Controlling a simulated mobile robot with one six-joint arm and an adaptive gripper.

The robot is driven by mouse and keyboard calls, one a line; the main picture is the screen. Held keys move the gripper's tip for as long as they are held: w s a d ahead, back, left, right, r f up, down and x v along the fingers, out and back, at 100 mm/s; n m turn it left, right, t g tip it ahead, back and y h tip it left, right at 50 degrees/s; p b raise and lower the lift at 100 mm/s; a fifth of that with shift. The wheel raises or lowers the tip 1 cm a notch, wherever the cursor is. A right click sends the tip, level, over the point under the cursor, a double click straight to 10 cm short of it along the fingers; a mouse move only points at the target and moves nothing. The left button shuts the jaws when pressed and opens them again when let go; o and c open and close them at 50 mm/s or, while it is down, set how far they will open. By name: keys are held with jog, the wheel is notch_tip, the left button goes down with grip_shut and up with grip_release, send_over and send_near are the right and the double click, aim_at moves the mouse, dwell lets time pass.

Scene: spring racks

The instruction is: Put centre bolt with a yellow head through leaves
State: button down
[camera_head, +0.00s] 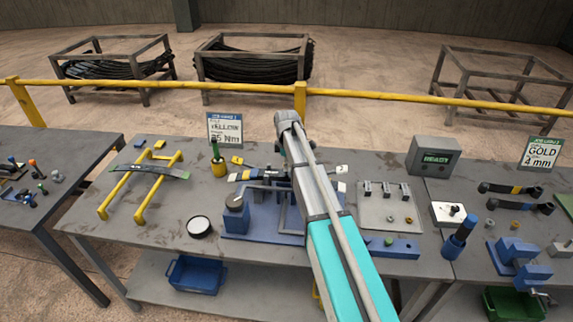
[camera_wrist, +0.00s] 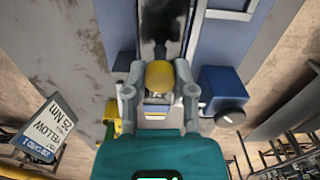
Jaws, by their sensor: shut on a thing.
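In the wrist view, my gripper (camera_wrist: 159,73) is shut on the centre bolt, whose round yellow head (camera_wrist: 159,75) shows between the two grey fingers. The bolt's shank is hidden below its head. Dark leaves (camera_wrist: 160,25) lie in the blue fixture just beyond the fingers; I cannot tell whether the bolt is in their hole. In the head view, dark leaves (camera_head: 257,175) with a yellow band lie across the blue fixture (camera_head: 262,222). My arm covers the right part of the fixture, and my gripper and the bolt cannot be made out there.
A sign (camera_head: 225,130) reading YELLOW and 25 Nm stands behind the fixture; it also shows in the wrist view (camera_wrist: 48,130). A yellow stand (camera_head: 150,180) holding a leaf is left. A grey plate (camera_head: 390,207) with small parts and a READY box (camera_head: 433,157) are right.

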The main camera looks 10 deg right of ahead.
jog(key=shift+f, duration=0.25)
dwell(0.3)
jog(key=shift+c, duration=1.8)
grip_release()
jog(key=o, duration=0.4)
jog(key=shift+c, duration=0.2)
jog(key=shift+r, duration=0.15)
jog(key=shift+r+p, duration=3.4)
